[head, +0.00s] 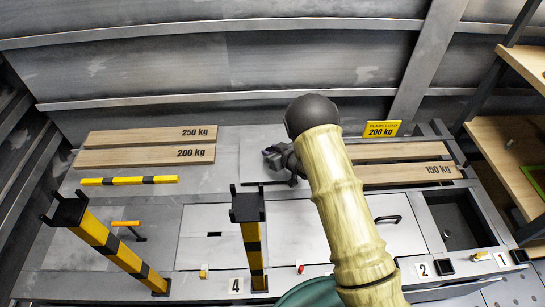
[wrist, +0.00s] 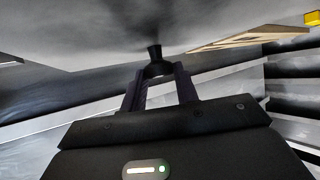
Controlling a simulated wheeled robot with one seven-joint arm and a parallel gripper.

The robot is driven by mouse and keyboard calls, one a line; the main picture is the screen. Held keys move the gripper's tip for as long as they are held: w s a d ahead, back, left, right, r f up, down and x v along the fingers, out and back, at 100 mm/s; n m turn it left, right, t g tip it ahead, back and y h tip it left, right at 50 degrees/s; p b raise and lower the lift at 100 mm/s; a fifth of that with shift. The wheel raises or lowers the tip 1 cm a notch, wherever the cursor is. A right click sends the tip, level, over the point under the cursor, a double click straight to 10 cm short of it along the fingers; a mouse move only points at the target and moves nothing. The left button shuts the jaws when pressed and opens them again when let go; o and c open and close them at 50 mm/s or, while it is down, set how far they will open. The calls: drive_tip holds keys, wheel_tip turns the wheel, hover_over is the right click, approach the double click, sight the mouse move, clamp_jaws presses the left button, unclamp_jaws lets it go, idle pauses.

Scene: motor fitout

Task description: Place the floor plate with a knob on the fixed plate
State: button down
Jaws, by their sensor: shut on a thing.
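My gripper (head: 283,160) is near the middle of the bench in the head view, partly hidden behind my pale arm. In the wrist view my gripper (wrist: 158,72) has its two dark fingers closed around a black knob (wrist: 155,52). The knob joins a broad grey surface, which appears to be the floor plate (wrist: 95,25). In the head view a light grey panel (head: 255,140) shows beside the gripper; I cannot tell whether it is the held plate or lies on the bench. Grey floor panels (head: 205,235) lie in front; which one is the fixed plate is unclear.
Yellow-black posts (head: 118,252) (head: 253,240) stand upright at the front left and centre. Wooden boards marked 250 kg (head: 140,137) and 200 kg (head: 145,155) lie at the back left, and a 150 kg board (head: 400,173) at right. A dark recess (head: 458,220) and shelves (head: 505,150) are at right.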

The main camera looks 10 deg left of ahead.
drive_tip(key=shift+f, duration=1.2)
drive_tip(key=shift+f+b, duration=0.1)
drive_tip(key=shift+b, duration=0.2)
drive_tip(key=c, duration=1.1)
unclamp_jaws()
drive_tip(key=shift+d+f, duration=0.1)
drive_tip(key=shift+o, duration=0.2)
drive_tip(key=p+v, duration=0.3)
drive_tip(key=v, duration=0.9)
drive_tip(key=shift+w, duration=0.1)
